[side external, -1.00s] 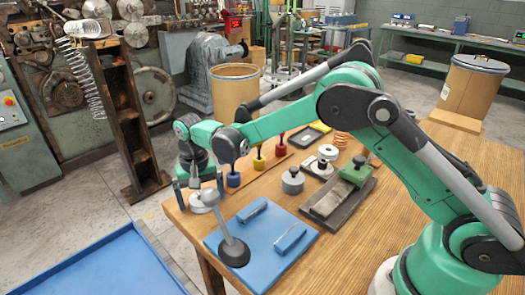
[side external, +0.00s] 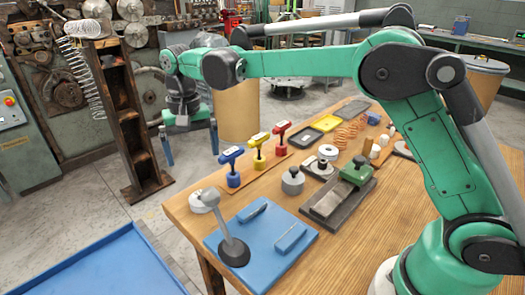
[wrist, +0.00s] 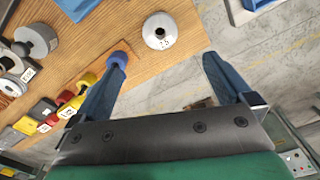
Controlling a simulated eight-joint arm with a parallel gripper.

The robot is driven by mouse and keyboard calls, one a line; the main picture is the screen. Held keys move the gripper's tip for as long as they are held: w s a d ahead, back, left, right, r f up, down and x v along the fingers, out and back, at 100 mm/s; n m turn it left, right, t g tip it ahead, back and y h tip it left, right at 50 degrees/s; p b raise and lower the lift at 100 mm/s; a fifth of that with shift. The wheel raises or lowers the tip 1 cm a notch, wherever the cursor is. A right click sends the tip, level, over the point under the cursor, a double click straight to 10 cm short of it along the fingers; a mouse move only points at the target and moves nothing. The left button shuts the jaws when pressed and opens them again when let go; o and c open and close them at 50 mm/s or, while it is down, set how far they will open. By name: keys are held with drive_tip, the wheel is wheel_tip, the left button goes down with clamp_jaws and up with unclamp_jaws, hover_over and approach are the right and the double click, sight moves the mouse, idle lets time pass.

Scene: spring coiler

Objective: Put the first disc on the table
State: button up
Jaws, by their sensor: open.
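A pale grey disc (side external: 200,202) with a dark centre lies flat on the table (side external: 390,235) at its left corner, behind the blue board. It also shows in the wrist view (wrist: 160,31) with a printed mark on top. My gripper (side external: 191,152) is open and empty, well above and behind that disc, past the table's edge. In the wrist view my gripper (wrist: 165,62) has its two blue fingers spread, with nothing between them. A darker grey disc with a knob (side external: 293,181) stands further right on the table.
Blue, yellow and red knobbed tools (side external: 257,150) stand in a row behind the discs. A blue board (side external: 225,235) with a grey lamp-like stand (side external: 232,245) is in front. Several trays and fixtures fill the middle; the right front is clear.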

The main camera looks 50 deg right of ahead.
drive_tip(key=s+d+r+n+t, duration=0.2)
drive_tip(key=s+d+r+t, duration=0.25)
drive_tip(key=s, duration=0.45)
drive_tip(key=s+d+f+n+t, duration=0.2)
drive_tip(key=s+d+f, duration=0.1)
drive_tip(key=s, duration=0.4)
drive_tip(key=shift+s+d+n+t, duration=0.3)
drive_tip(key=shift+s+d+t, duration=0.05)
drive_tip(key=shift+d, duration=0.15)
